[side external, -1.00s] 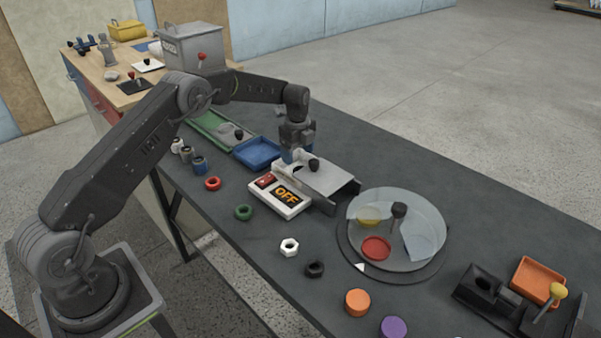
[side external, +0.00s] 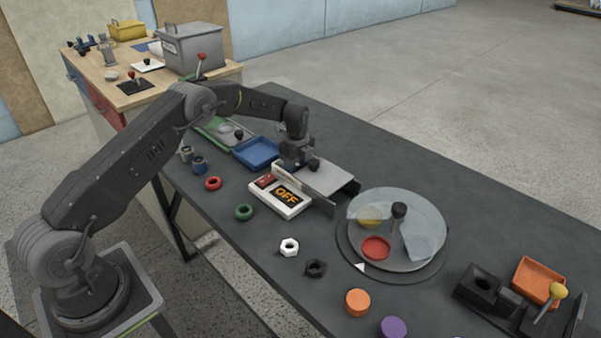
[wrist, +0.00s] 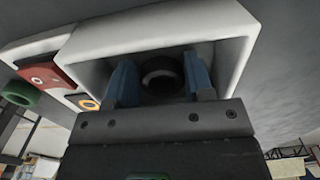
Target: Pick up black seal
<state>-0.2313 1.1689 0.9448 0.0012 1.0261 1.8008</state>
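A black ring (wrist: 161,76), which looks like the black seal, lies inside a white-walled box (wrist: 88,50) in the wrist view. My gripper (wrist: 161,82) has its two blue fingers inside the box, one on each side of the ring. The fingers are open, with a small gap showing beside the ring. In the side view my gripper (side external: 298,163) is down at the grey-topped box (side external: 327,173), and its fingertips and the ring are hidden there. Another black ring (side external: 315,268) lies on the table beside a white one (side external: 289,247).
The box walls stand close around my fingers. A round glass-topped turntable (side external: 437,213) stands to the right. Green (side external: 244,212) and red (side external: 213,183) rings lie in front. A blue tray (side external: 257,152) is behind.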

